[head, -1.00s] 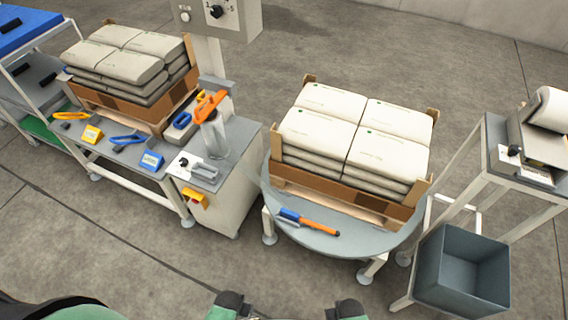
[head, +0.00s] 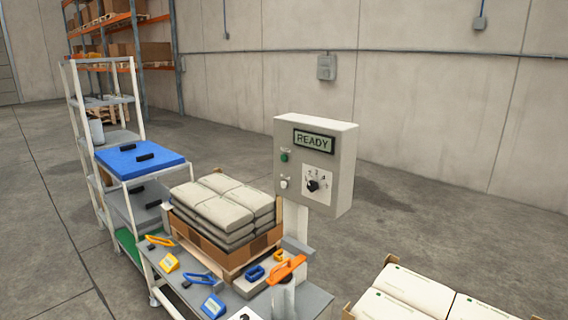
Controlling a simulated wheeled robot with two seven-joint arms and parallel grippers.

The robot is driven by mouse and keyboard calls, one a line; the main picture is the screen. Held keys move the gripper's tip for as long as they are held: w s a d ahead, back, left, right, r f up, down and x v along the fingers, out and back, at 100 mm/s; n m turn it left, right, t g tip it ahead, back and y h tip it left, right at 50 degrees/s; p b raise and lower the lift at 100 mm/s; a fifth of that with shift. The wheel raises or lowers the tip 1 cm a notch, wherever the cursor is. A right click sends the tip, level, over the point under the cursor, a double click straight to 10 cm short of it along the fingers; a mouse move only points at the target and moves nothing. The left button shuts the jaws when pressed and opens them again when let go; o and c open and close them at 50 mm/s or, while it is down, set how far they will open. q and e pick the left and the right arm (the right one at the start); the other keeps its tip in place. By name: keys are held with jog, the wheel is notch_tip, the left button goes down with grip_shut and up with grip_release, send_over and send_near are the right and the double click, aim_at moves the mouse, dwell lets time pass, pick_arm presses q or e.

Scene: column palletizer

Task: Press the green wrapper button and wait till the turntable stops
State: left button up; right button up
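The grey control box (head: 315,165) stands on a post behind the bench. Its display (head: 314,141) reads READY. The green button (head: 284,156) is on the left of its front face, above a white button (head: 284,183). A black rotary knob (head: 312,185) sits to their right. The turntable itself is out of frame; only the top of its load of pale bags (head: 418,292) shows at the lower right. Neither of my grippers is in this view.
A bench (head: 315,301) at the bottom carries a second bag stack (head: 222,212) in a brown tray, blue and yellow tools, and an orange-handled tool (head: 286,269). A shelf trolley (head: 101,170) with a blue top stands left. Open floor lies behind.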

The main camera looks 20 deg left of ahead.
pick_arm(q)
jog(key=shift+s, duration=0.1)
dwell(0.3)
jog(key=c, duration=1.1)
grip_shut()
jog(key=shift+w, duration=0.2)
jog(key=shift+w, duration=0.1)
jog(key=shift+s, duration=0.45)
jog(key=shift+w, duration=0.1)
